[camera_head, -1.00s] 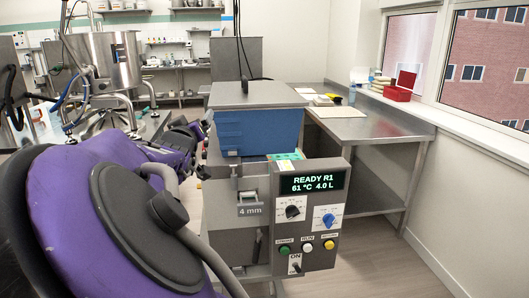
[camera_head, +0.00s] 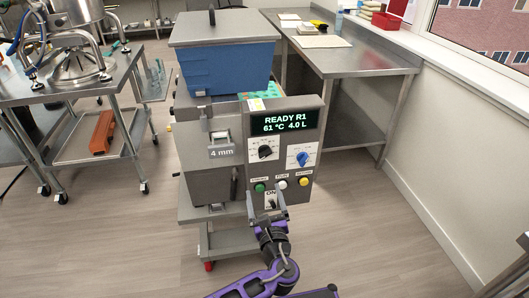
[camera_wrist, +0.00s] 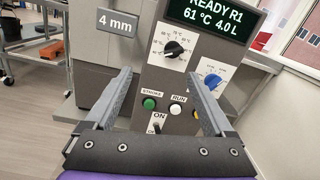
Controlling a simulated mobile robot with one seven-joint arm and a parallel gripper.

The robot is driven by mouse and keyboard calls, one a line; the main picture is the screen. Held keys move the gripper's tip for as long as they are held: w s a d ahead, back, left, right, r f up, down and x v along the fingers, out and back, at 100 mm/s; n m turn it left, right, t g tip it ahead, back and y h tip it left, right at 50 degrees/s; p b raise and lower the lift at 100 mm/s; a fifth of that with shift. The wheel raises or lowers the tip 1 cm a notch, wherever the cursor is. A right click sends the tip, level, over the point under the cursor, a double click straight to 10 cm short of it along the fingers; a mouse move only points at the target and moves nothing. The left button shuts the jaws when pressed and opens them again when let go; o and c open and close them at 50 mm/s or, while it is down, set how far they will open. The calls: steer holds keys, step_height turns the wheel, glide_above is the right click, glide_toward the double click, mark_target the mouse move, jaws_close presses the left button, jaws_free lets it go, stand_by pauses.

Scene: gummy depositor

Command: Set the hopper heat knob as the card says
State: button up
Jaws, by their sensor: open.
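The depositor's control panel (camera_head: 286,180) faces me, with a display (camera_head: 284,121) reading "READY R1 61 °C 4.0 L". The black knob (camera_head: 265,152) with a temperature scale is on the panel's upper left; it also shows in the wrist view (camera_wrist: 174,48). A blue knob (camera_head: 302,159) is to its right. My gripper (camera_head: 266,208) is open and empty in front of the lower panel. In the wrist view its fingers (camera_wrist: 160,95) stand apart on either side of the button row, below the black knob. I cannot make out the scale numbers clearly, nor a readable card.
Green (camera_head: 260,187), white (camera_head: 282,184) and yellow (camera_head: 303,182) buttons sit below the knobs, above an ON switch (camera_head: 271,201). A blue hopper (camera_head: 229,66) tops the machine. A steel table (camera_head: 345,59) with papers stands behind right. Floor at the right is clear.

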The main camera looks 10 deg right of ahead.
steer(key=s+d+n, duration=0.2)
steer(key=d+n, duration=0.1)
steer(key=n+b, duration=0.1)
steer(key=b, duration=0.8)
glide_toward(266, 156)
steer(key=shift+y, duration=0.4)
steer(key=w+b, duration=0.2)
steer(key=w, duration=0.7)
steer(key=shift+w+d+r, duration=0.1)
steer(key=shift+w+r, duration=0.1)
steer(key=c, duration=1.4)
